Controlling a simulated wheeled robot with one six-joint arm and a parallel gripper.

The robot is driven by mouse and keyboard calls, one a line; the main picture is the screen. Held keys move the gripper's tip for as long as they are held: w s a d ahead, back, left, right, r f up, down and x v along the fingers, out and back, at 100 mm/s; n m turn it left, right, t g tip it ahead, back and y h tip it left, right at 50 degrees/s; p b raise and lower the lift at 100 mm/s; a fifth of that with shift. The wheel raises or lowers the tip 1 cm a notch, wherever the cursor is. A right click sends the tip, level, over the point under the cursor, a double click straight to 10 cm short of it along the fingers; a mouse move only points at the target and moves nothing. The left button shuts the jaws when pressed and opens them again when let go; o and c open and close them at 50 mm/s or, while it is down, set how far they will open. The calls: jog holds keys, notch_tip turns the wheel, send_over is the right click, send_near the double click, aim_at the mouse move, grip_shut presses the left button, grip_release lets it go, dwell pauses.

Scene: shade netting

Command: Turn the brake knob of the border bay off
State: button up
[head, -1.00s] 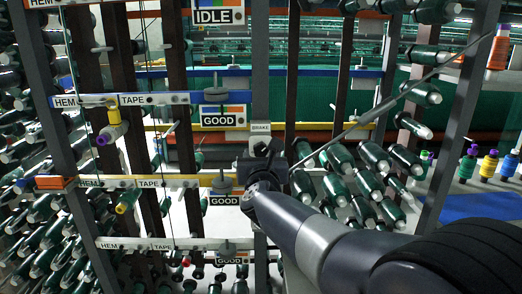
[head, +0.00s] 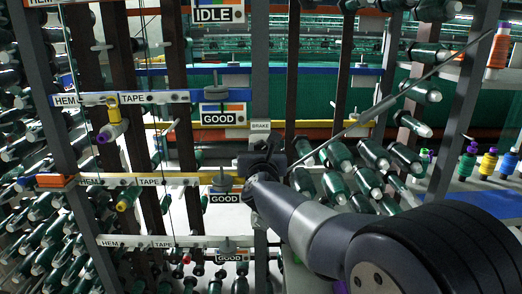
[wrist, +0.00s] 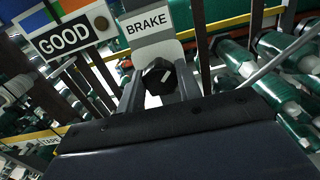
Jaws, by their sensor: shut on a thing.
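The brake knob (wrist: 155,82) is black with a short white mark on its face. It sits below a BRAKE label (wrist: 146,22) in the wrist view. The label also shows in the head view (head: 260,126) on a grey post. My gripper (wrist: 160,88) has one finger on each side of the knob and is shut on it. In the head view my gripper (head: 264,163) is at the post just below the label and hides the knob. Which bay the knob serves cannot be read from the label.
A GOOD sign (head: 222,115) hangs left of the label, with an IDLE sign (head: 218,14) above. HEM and TAPE rails run left. Green bobbins (head: 340,157) crowd the right, and a thin grey rod (head: 400,95) slants across there.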

jog(key=shift+c, duration=1.2)
jog(key=shift+n, duration=0.4)
jog(key=n+p, duration=0.3)
jog(key=n, duration=0.8)
jog(key=n+p, duration=0.3)
jog(key=n, duration=0.9)
jog(key=n+p, duration=0.3)
jog(key=n, duration=0.9)
jog(key=shift+f, duration=0.4)
